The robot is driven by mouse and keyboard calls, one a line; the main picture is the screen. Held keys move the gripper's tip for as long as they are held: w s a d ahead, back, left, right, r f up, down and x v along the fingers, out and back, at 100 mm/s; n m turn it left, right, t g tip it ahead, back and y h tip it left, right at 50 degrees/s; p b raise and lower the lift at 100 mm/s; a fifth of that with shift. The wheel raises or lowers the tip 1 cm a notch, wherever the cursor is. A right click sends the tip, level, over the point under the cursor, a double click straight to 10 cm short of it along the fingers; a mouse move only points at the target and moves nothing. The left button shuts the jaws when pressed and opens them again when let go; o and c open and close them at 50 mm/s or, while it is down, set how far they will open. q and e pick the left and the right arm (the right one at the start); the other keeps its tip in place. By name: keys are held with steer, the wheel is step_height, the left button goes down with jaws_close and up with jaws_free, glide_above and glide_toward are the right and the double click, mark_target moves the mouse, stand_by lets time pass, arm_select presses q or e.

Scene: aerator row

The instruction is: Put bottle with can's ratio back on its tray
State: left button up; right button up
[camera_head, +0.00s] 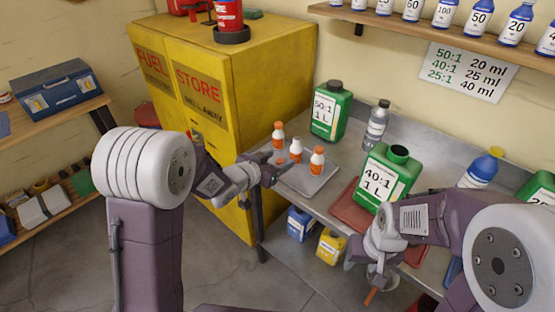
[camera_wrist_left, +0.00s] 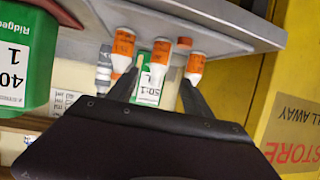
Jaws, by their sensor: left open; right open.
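A green can marked 40:1 1 L (camera_head: 388,175) stands uncapped on a red tray (camera_head: 352,207). Another green can, marked 50:1 1 L (camera_head: 330,110), stands behind. My right gripper (camera_head: 376,280) is open, low at the bench front. Bottle ratios are unreadable.
A yellow fuel cabinet (camera_head: 262,75) borders the bench on the left. A wall chart (camera_head: 467,70) lists ratios. A shelf above holds several blue-labelled bottles. Jugs stand below.

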arm_select(q)
steer(key=s+a+f+n+g+y, duration=0.45)
steer(key=s+a+f+y, duration=0.2)
steer(key=s+a, duration=0.45)
steer(key=s+a+f+n+g, duration=0.1)
steer(key=s+f+g, duration=0.2)
steer(key=s, duration=1.1)
steer(key=g, duration=0.3)
steer(key=shift+s+a+n, duration=0.15)
steer(key=shift+s+n, duration=0.05)
steer(key=shift+n, duration=0.15)
steer(key=shift+r+p, duration=2.3)
steer(key=shift+p, duration=0.15)
